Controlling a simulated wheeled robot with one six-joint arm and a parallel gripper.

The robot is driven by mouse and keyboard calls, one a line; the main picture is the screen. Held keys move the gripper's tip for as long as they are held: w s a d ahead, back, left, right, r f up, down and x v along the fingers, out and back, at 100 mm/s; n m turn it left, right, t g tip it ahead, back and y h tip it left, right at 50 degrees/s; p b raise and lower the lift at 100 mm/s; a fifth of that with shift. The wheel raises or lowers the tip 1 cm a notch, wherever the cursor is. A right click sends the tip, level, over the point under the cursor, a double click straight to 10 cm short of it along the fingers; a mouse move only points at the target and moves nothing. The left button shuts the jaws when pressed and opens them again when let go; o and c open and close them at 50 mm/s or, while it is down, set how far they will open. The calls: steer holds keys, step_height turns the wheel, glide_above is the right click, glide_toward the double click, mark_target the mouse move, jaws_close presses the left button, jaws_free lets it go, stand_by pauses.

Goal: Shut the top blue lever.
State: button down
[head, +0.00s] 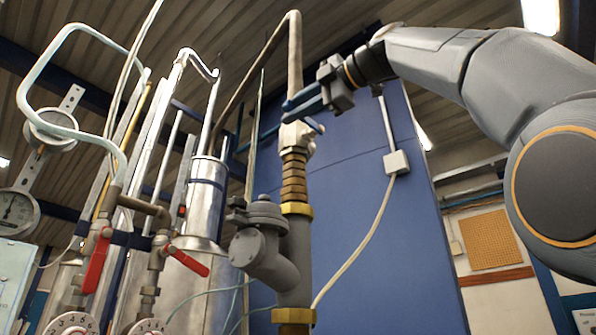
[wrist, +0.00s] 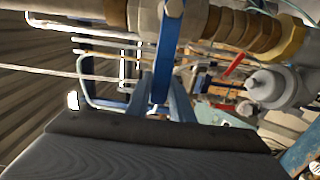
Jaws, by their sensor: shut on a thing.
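The top blue lever (head: 315,126) sits on a pale valve body (head: 297,139) high on the vertical pipe. A short blue end of it sticks out to the right of the valve in the head view. In the wrist view the blue lever (wrist: 166,45) runs from the valve down between the two blue fingers. My gripper (head: 288,111) reaches in from the upper right and is shut on the lever; the fingers also show in the wrist view (wrist: 161,92). The fingers hide part of the lever in the head view.
Brass fittings (head: 294,178) and a grey valve body (head: 268,245) lie below on the same pipe. Red levers (head: 97,260) and dials stand at the lower left. A blue panel (head: 370,240) is behind the pipe, with a white cable and box (head: 396,162).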

steer(key=shift+f, duration=0.2)
steer(key=c, duration=1.6)
jaws_free()
steer(key=shift+o, duration=0.2)
steer(key=shift+r, duration=0.1)
steer(key=b+v, duration=0.1)
steer(key=v, duration=0.6)
steer(key=shift+s+d+b, duration=0.25)
steer(key=shift+d+b, duration=0.05)
steer(key=shift+b, duration=0.05)
